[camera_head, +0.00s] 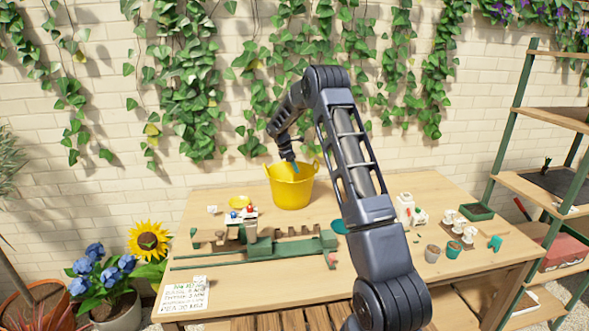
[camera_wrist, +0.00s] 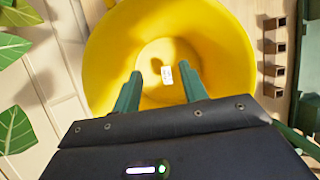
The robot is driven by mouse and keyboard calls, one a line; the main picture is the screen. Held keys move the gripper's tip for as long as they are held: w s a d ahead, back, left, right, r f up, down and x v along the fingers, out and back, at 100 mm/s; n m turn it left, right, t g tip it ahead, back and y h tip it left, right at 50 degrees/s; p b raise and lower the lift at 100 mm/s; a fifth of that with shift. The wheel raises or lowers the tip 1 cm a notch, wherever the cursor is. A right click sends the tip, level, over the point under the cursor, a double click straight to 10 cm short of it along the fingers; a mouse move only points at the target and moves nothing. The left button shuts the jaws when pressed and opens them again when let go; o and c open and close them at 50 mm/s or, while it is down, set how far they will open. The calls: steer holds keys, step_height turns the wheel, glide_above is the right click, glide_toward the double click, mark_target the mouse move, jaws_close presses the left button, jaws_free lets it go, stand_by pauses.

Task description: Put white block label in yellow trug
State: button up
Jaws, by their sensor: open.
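The yellow trug (camera_head: 290,190) stands upright at the back middle of the table, with a handle on each side. It also fills much of the wrist view (camera_wrist: 100,60). The white block label (camera_wrist: 167,75) lies inside on the trug's floor, with small marks on its face. My gripper (camera_wrist: 161,83) is open and empty, above the trug's mouth and pointing down into it. Its two green fingers are apart, and the label shows between and beyond them, seemingly below the tips. In the head view my gripper (camera_head: 295,168) is at the trug's rim; the label is hidden there.
A green and wooden rack (camera_head: 290,245) lies in front of the trug. Pots (camera_head: 432,253) and white cups (camera_head: 458,226) are at right. A written sheet (camera_head: 184,294) lies at the front left.

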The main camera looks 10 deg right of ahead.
steer(key=shift+r, duration=3)
steer(key=s+d+r+m+t+y, duration=0.1)
steer(key=s+d+r+m, duration=0.25)
steer(key=s+r, duration=0.8)
steer(key=s+d+r+m+t+y, duration=0.15)
steer(key=s+r+m, duration=0.5)
steer(key=s, duration=0.75)
steer(key=s+d+f+m+t+y, duration=0.1)
steer(key=s+m, duration=0.7)
steer(key=s, duration=2.4)
steer(key=shift+d+f+t+y, duration=0.2)
steer(key=shift+d+t+y, duration=0.05)
steer(key=shift+t+y, duration=0.3)
steer(key=shift+o, duration=0.5)
